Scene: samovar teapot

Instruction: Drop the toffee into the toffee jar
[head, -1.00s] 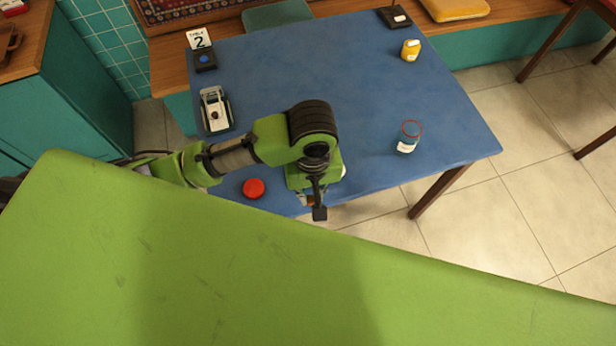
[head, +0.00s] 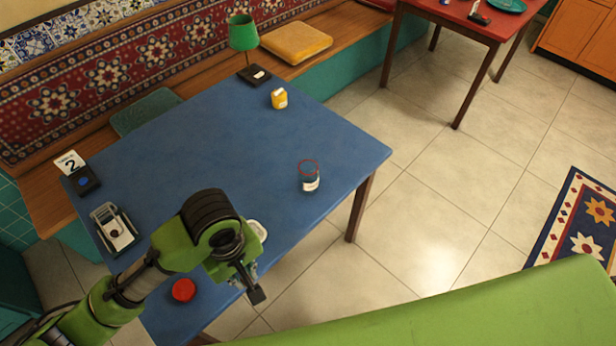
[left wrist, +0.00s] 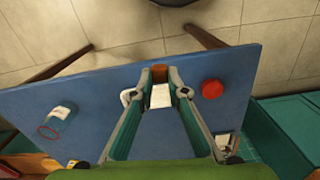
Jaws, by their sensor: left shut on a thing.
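The toffee jar (head: 309,178) is a clear glass with a red rim and white label, upright near the right end of the blue table. It also shows in the left wrist view (left wrist: 62,115). My left gripper (left wrist: 159,76) is shut on a small brown block, seemingly the toffee (left wrist: 159,71), at its fingertips. In the head view my left gripper (head: 252,290) is at the table's front edge, apart from the jar; the toffee is hard to make out there. My right gripper is not in view.
A red round object (head: 184,290) and a white item (head: 258,230) lie near the gripper. A yellow container (head: 279,98), a dark stand with a green lamp (head: 243,34), a number card (head: 70,163) and a black-and-white device (head: 114,228) stand farther off. The table's middle is clear.

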